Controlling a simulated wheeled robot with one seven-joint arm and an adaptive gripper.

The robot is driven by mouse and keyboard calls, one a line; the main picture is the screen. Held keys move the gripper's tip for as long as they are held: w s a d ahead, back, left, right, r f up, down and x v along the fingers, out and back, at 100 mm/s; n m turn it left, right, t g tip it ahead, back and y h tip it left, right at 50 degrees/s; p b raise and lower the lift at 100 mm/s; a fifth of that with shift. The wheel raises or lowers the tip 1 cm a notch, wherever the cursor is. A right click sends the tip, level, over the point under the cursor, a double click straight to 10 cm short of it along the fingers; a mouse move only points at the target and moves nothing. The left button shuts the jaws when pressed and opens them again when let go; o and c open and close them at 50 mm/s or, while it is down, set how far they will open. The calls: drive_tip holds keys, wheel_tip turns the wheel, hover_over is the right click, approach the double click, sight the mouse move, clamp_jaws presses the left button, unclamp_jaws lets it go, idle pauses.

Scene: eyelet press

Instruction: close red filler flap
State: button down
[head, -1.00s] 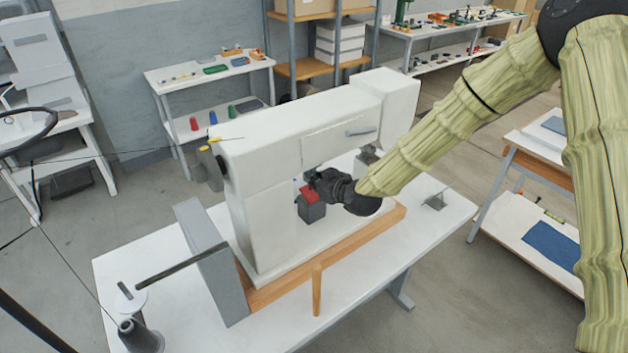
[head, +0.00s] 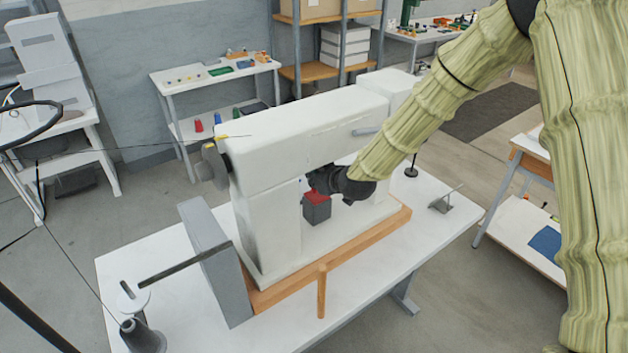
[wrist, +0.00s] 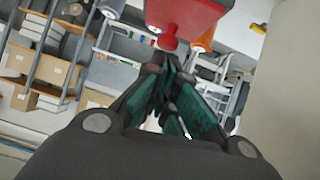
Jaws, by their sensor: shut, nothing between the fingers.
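The red filler flap (head: 317,197) sits on top of a small dark grey box (head: 317,211) on the front of the white press (head: 270,190). In the head view it lies low over the box top; I cannot tell whether it is fully flat. In the wrist view the red flap (wrist: 186,18) with a round red knob shows at the top, just beyond my fingertips. My gripper (head: 312,178) is at the flap's back edge, under the press arm. In the wrist view my gripper (wrist: 170,75) is shut with nothing between its fingers. Contact with the flap is not clear.
The press stands on a wooden-edged base (head: 340,262) on a white table (head: 200,320). A grey panel (head: 215,262) stands at its left. A thread cone (head: 142,335) is at the front left corner. A small metal bracket (head: 445,200) is at the right.

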drive_tip(key=shift+s+d, duration=0.1)
drive_tip(key=shift+s+d+r, duration=0.1)
drive_tip(key=shift+s+d, duration=0.25)
drive_tip(key=shift+s, duration=0.25)
drive_tip(key=v, duration=1.2)
drive_tip(key=w+a+f+t+y+b, duration=0.1)
drive_tip(key=w+b, duration=0.1)
drive_tip(key=w, duration=0.1)
drive_tip(key=w+a+f+t+y+b, duration=0.1)
drive_tip(key=w, duration=0.2)
drive_tip(key=w+a+f+m+t+y+b, duration=0.1)
drive_tip(key=w+b, duration=0.1)
drive_tip(key=w, duration=0.1)
drive_tip(key=shift+w+a+f+b, duration=0.2)
drive_tip(key=shift+a+f+b, duration=0.05)
drive_tip(key=shift+f+b, duration=0.05)
drive_tip(key=shift+a+f+p, duration=0.15)
drive_tip(key=shift+f+p, duration=0.3)
drive_tip(key=shift+f, duration=1.2)
